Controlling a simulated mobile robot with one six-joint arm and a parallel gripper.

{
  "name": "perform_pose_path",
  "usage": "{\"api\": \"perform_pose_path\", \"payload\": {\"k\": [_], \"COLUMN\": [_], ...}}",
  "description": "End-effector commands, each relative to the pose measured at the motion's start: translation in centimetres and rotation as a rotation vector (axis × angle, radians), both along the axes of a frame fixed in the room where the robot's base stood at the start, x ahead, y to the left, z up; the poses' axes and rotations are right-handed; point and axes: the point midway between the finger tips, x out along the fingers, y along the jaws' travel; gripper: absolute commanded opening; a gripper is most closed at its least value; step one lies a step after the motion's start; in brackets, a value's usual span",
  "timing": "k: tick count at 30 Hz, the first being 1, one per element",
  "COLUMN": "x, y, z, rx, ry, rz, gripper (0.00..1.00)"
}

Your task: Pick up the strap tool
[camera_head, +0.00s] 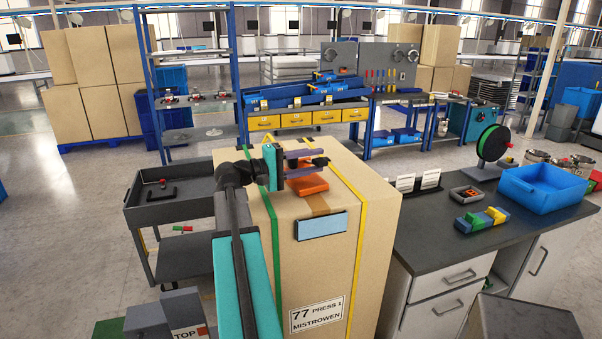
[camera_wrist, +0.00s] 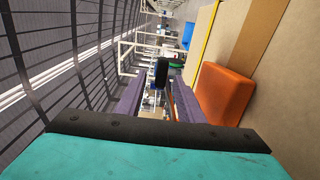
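The strap tool, as I take it, has an orange body (camera_head: 307,186) on top of the tall cardboard box, under my gripper. A black part (camera_head: 321,161) shows above the orange body at the fingertips. In the wrist view the orange body (camera_wrist: 226,95) is right of the fingers, against the cardboard. The black part (camera_wrist: 162,70) appears between the fingertips, with gaps on both sides. My gripper (camera_head: 313,162) has purple fingers, held apart and roughly level above the box top. Whether either finger touches the black part cannot be told.
The cardboard box (camera_head: 290,265) has green and yellow straps and a blue label. A dark cart (camera_head: 172,211) stands left. At right a grey-topped bench (camera_head: 440,235) carries a blue bin (camera_head: 545,187), coloured blocks (camera_head: 480,219) and a green spool (camera_head: 492,143). Open floor lies behind.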

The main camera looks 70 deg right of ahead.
Motion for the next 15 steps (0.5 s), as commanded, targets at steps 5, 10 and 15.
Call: {"api": "perform_pose_path", "payload": {"k": [5, 10, 15], "x": [0.03, 0.05, 0.07], "y": [0.03, 0.03, 0.05], "z": [0.0, 0.01, 0.06], "rx": [0.0, 0.0, -0.001], "ry": [0.0, 0.0, 0.001], "rz": [0.0, 0.0, 0.0], "gripper": [0.34, 0.28, 0.0]}}
